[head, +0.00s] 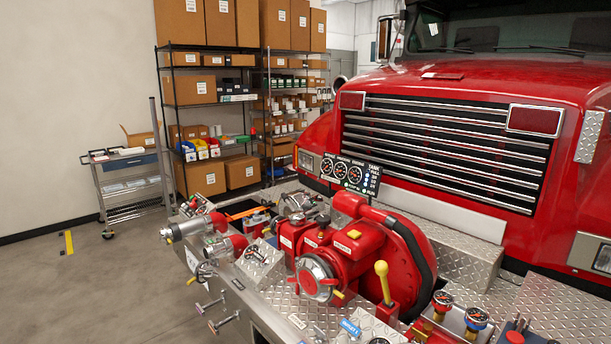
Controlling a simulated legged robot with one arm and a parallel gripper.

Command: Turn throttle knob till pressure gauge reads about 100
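A black gauge panel (350,174) stands upright behind the red pump (345,240) on the truck's front bumper. It has several round dials and a column of lights beside them. The dial readings are too small to make out. I cannot tell for certain which control is the throttle knob. A yellow-knobbed lever (382,270) stands at the pump's right front. My gripper is not in view.
The diamond-plate bumper (262,295) carries pipes and valve handles that stick out at its left front edge. Two smaller gauges (443,302) stand at the right front. The red truck (450,75) blocks the back. Shelves (195,105) and a cart (128,165) stand at left; the floor (85,290) there is clear.

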